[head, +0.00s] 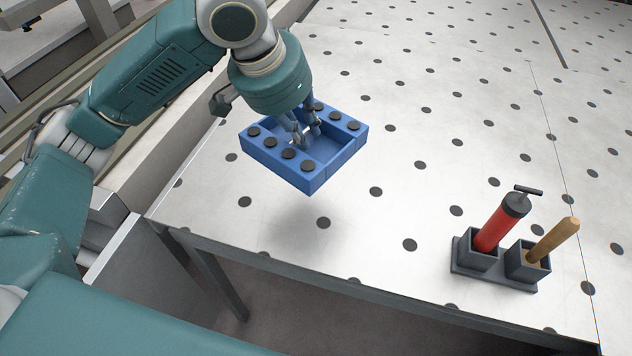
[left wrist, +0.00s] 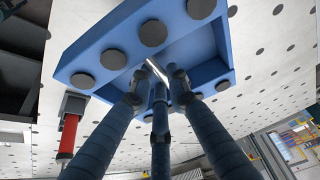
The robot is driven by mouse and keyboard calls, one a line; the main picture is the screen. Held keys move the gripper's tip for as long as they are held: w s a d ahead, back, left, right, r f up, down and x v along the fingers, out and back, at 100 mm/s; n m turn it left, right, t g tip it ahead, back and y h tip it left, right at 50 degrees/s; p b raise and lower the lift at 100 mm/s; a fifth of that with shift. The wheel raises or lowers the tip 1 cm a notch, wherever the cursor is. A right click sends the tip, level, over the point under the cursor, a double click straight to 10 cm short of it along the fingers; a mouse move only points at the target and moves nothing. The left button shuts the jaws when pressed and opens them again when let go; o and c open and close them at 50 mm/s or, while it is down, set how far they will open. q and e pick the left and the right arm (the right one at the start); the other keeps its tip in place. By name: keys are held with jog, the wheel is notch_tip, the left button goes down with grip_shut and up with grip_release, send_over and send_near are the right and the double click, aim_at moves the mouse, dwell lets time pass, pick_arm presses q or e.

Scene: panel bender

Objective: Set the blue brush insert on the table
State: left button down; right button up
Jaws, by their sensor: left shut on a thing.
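The blue brush insert (head: 312,179) is a rectangular blue frame with black round studs on its top and a recess in the middle. My left gripper (head: 304,135) is shut on it, with the fingers reaching down into the recess. The insert hangs above the table (head: 378,275), with its shadow on the surface below. In the left wrist view the insert (left wrist: 100,42) fills the upper part, and the fingers of my left gripper (left wrist: 160,85) meet at a thin shiny bar in the recess. My right gripper is not in view.
A dark holder (head: 480,272) near the table's front right bears a red cylinder with a black T-handle (head: 500,225) and a wooden-handled tool (head: 552,242). The white table top has black dots and is clear around the insert. Its front edge runs below.

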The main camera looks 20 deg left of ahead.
pick_arm(q)
notch_tip(320, 180, down, 11)
jog(key=shift+s+p, duration=0.1)
jog(key=shift+p, duration=0.35)
jog(key=shift+f, duration=0.25)
notch_tip(320, 180, down, 3)
jog(key=shift+f, duration=0.65)
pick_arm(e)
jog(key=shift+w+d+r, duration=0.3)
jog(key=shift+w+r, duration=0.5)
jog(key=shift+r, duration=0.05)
pick_arm(q)
jog(key=c, duration=1.7)
grip_release()
jog(key=shift+s, duration=0.1)
jog(key=shift+o, duration=0.2)
